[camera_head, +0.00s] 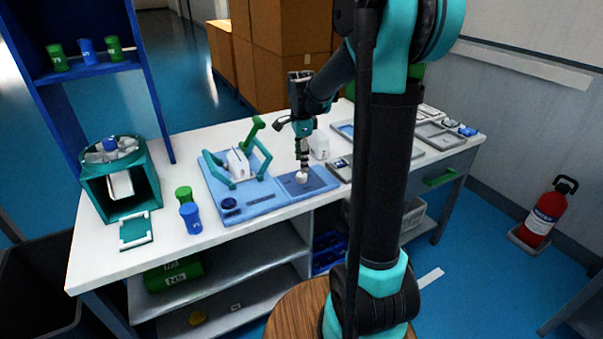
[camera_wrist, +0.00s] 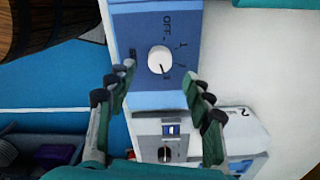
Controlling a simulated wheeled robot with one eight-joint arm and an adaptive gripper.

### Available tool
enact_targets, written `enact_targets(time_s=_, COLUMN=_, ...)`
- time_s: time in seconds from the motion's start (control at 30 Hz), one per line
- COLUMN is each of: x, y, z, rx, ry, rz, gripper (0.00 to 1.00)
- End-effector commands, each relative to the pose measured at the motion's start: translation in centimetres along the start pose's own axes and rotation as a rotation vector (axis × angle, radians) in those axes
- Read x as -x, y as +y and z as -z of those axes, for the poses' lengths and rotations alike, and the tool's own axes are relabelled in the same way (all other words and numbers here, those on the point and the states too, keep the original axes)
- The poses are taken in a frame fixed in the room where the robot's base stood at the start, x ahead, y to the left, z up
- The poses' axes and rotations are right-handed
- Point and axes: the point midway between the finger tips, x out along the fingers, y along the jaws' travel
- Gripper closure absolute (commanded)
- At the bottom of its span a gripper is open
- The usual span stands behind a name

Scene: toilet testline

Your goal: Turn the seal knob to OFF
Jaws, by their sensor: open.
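A round white knob (camera_wrist: 160,60) sits on a blue panel (camera_wrist: 185,93). The panel carries the word OFF (camera_wrist: 167,24) above the knob, and other marks run down its right side. A small dark mark on the knob faces down and slightly right, away from OFF. In the head view the knob (camera_head: 301,177) is on the right part of the blue sealer base (camera_head: 262,207). My gripper (camera_wrist: 159,77) is open and empty, with its fingers on both sides of the picture just below the knob. In the head view my gripper (camera_head: 303,164) points down over the knob; contact cannot be told.
A grey-white box with a small display (camera_wrist: 171,129) and a dark knob (camera_wrist: 165,154) stands beside the panel. The sealer's green-handled lever frame (camera_head: 252,135) stands left of my gripper. Green (camera_head: 183,193) and blue (camera_head: 190,217) jars stand at the table's front left.

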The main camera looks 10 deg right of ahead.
Motion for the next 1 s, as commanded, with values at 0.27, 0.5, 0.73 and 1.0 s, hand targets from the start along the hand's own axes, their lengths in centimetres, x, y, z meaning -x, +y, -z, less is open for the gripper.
enact_targets(time_s=0.27, x=-4.3, y=-0.1, z=0.0, rx=0.0, ry=0.0, rz=0.0, gripper=0.48)
enact_targets(time_s=0.5, x=-5.6, y=0.0, z=0.0, rx=0.0, ry=0.0, rz=0.0, gripper=0.48)
enact_targets(time_s=0.73, x=-5.6, y=0.0, z=0.0, rx=0.0, ry=0.0, rz=0.0, gripper=0.48)
enact_targets(time_s=1.0, x=-5.6, y=0.0, z=0.0, rx=0.0, ry=0.0, rz=0.0, gripper=0.79)
